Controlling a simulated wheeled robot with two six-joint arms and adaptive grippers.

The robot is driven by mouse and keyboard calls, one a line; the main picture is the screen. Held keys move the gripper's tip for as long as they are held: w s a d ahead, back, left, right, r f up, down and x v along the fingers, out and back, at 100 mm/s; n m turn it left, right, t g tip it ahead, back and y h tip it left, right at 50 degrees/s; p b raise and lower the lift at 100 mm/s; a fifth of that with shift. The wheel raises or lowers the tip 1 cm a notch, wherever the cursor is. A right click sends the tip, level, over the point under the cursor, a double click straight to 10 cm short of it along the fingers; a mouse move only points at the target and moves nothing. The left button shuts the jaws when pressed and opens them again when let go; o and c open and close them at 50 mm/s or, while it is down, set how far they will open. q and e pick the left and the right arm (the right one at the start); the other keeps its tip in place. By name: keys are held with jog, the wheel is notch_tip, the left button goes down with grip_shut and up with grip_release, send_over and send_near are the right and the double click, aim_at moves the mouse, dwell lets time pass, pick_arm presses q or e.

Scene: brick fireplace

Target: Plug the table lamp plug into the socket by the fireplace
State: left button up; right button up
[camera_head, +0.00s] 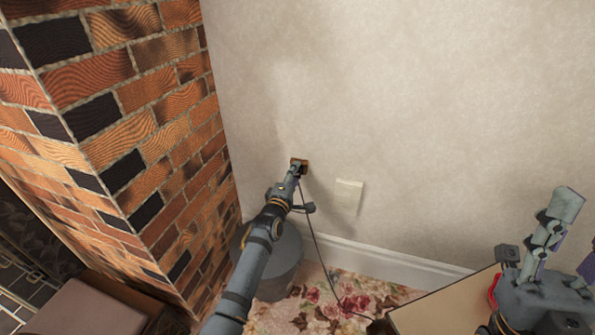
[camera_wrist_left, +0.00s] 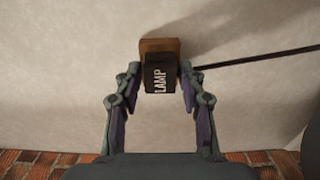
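The socket is a small brown wooden plate (camera_head: 304,162) on the wall near the brick corner; it also shows in the left wrist view (camera_wrist_left: 159,45). A black plug (camera_wrist_left: 160,73) marked LAMP sits directly in front of it and appears against it; any gap is hidden. My left gripper (camera_head: 298,170) reaches the socket, its fingertips close on both sides of the plug in the left wrist view (camera_wrist_left: 160,70). A thin dark cord (camera_head: 320,255) runs from there down to the floor. My right gripper (camera_head: 575,230) stands at the lower right, fingers apart, partly cut off. The lamp is not visible.
A blank cream wall plate (camera_head: 348,195) is right of the socket. The brick fireplace side (camera_head: 150,130) stands left. A grey cylindrical bin (camera_head: 284,265) is below my left arm on the floral carpet (camera_head: 330,305). A light tabletop (camera_head: 440,310) lies at the lower right.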

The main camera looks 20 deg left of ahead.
pick_arm(q)
grip_shut()
jog(key=s+p, duration=0.1)
jog(key=s, duration=0.5)
jog(key=shift+p, duration=0.3)
dwell(0.8)
jog(key=shift+a, duration=0.1)
